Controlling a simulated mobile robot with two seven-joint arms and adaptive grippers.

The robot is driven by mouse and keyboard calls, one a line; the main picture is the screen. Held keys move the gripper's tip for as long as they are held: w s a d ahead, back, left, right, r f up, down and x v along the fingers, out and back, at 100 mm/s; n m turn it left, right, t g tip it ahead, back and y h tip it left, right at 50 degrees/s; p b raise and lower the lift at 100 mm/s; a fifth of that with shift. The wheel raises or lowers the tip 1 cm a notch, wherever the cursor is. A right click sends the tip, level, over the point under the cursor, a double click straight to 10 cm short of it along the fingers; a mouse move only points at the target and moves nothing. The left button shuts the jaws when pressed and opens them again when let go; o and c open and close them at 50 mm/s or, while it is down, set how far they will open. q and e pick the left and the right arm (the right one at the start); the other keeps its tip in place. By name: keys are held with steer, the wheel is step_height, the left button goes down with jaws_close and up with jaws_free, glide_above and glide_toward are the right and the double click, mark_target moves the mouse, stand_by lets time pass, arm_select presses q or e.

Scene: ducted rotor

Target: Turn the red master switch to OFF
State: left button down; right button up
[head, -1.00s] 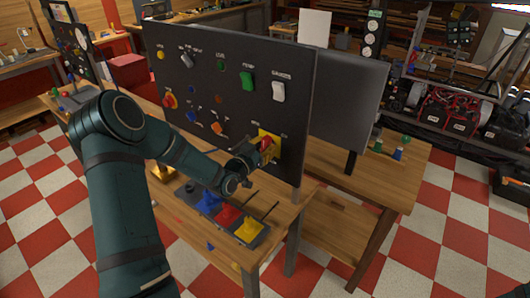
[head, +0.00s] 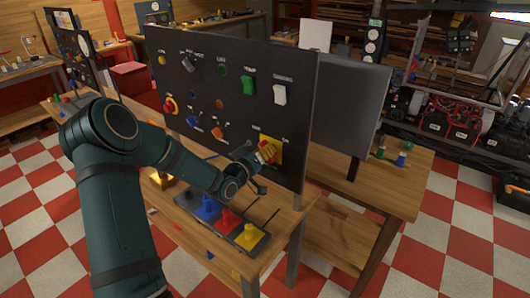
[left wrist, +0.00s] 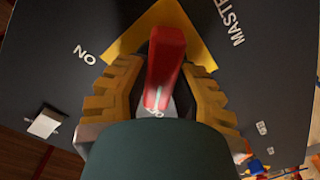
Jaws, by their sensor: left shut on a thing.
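The red master switch (head: 266,151) is a bar-shaped handle on a yellow plate (head: 278,150) at the lower right of the black panel. In the left wrist view the red handle (left wrist: 165,62) stands between the two ribbed fingers of my left gripper (left wrist: 160,85), which is shut on it. A pale line marks the handle's near end. The word ON shows to the left of the handle, and a label by its near end is partly hidden. My left gripper (head: 262,154) also covers part of the switch in the head view. My right gripper is not in view.
Below my left wrist, a strip of coloured pushbuttons (head: 228,220) lies on the wooden bench (head: 285,218).

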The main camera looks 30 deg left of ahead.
arm_select(q)
steer(key=shift+r+n, duration=0.1)
steer(key=shift+n, duration=0.2)
stand_by(0.4)
steer(key=c, duration=0.7)
jaws_free()
steer(key=shift+c, duration=0.2)
steer(key=s, duration=1.2)
steer(key=shift+a, duration=0.45)
